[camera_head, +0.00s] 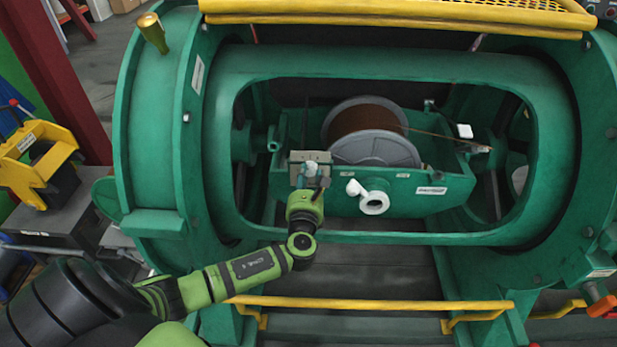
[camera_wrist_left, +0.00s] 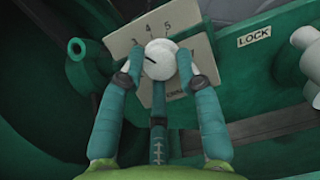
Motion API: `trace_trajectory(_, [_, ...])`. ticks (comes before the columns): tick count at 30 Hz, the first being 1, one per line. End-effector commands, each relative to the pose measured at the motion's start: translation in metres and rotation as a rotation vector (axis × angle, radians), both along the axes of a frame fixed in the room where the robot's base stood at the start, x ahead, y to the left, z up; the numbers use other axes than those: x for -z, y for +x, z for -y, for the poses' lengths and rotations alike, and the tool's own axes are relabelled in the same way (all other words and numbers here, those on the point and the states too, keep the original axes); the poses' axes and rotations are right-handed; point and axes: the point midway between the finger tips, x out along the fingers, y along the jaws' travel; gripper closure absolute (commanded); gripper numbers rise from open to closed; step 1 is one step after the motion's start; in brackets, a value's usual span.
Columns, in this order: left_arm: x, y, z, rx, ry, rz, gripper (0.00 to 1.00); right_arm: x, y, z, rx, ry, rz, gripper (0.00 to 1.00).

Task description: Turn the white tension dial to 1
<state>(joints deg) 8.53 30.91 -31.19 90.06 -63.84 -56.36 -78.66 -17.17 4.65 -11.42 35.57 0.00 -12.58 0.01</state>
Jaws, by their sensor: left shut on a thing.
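The white tension dial (camera_wrist_left: 160,52) shows in the left wrist view on a pale plate (camera_wrist_left: 200,50) with the numbers 3, 4 and 5 readable along its upper side. A short black mark on the dial points left and slightly up, below the 3; the number there is hidden behind a finger. My left gripper (camera_wrist_left: 160,66) is shut on the dial, one finger on each side. In the head view my left gripper (camera_head: 310,183) reaches up to the plate (camera_head: 322,158) on the green cradle, and the dial is mostly covered. My right gripper is not in view.
A white lock handle (camera_head: 374,202) sticks out of the cradle (camera_head: 430,203) right of the dial. A wire spool (camera_head: 372,150) lies behind. The green tube's opening frames the gripper; its lower edge (camera_head: 390,237) runs below my wrist. A yellow rail (camera_head: 370,303) is lower.

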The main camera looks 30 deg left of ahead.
Motion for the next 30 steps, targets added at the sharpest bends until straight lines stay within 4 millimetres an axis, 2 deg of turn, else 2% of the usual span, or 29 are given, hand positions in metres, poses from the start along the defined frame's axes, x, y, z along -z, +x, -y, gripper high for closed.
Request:
trace_trajectory(17, [-0.006, 0.003, 0.000, -0.027, -0.072, 0.060, 0.98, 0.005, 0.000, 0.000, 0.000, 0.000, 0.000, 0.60])
trace_trajectory(30, [-0.007, 0.004, 0.001, -0.137, -0.377, 0.250, 0.98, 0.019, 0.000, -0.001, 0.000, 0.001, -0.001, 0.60])
